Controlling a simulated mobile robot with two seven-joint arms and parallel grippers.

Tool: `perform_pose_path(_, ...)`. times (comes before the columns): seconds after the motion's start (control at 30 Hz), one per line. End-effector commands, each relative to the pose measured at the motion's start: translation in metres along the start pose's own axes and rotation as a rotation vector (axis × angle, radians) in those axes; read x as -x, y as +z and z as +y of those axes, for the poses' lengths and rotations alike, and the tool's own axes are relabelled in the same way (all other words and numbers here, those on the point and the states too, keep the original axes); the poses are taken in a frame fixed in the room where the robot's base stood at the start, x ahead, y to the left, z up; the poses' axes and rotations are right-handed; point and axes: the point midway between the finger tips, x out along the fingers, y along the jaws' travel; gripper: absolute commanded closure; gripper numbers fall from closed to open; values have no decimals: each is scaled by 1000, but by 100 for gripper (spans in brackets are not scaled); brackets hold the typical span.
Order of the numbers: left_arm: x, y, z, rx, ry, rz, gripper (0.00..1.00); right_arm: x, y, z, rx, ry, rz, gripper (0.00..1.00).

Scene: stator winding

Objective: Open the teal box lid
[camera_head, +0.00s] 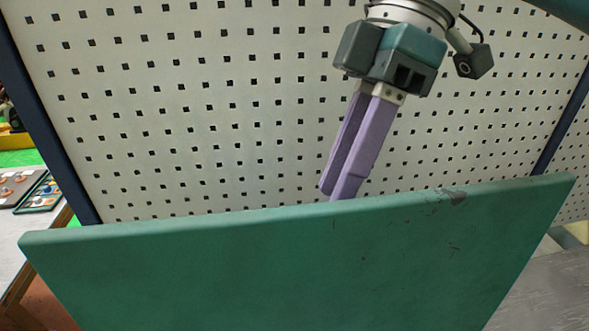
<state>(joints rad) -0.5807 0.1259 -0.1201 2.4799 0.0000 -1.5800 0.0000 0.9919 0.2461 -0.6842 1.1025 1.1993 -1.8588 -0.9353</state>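The teal box lid (290,265) fills the lower part of the head view as a broad, raised panel. Its top edge runs across the picture and slopes up to the right. It has scuffs and a chipped spot near the right of that edge. My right gripper (338,193) comes down from the top, with two long purple fingers close together, apparently shut with nothing between them. The fingertips are at the lid's top edge, on its far side; I cannot tell whether they touch it. The box body is not visible. My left gripper is not in view.
A white pegboard (200,110) with dark frame posts stands behind the lid. At the left, a table carries a dark tray (40,195) with small parts, near a yellow bin (14,140). A grey surface (545,290) lies at lower right.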

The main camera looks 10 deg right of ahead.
Motion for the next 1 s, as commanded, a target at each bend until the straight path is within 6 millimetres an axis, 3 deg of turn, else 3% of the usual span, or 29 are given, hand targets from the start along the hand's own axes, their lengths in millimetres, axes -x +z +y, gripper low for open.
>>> perform_pose_path(0.03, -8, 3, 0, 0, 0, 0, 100, 6, 1, 2, 1, 4, 1, 68)
perform_pose_path(0.23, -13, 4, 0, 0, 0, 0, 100, 26, 0, 0, 0, 0, 0, 68)
perform_pose_path(0.63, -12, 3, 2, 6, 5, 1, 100, 28, 0, -1, 0, -2, 0, 68)
perform_pose_path(1.0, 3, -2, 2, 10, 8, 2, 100, 52, -1, 0, -1, -1, 0, 68)
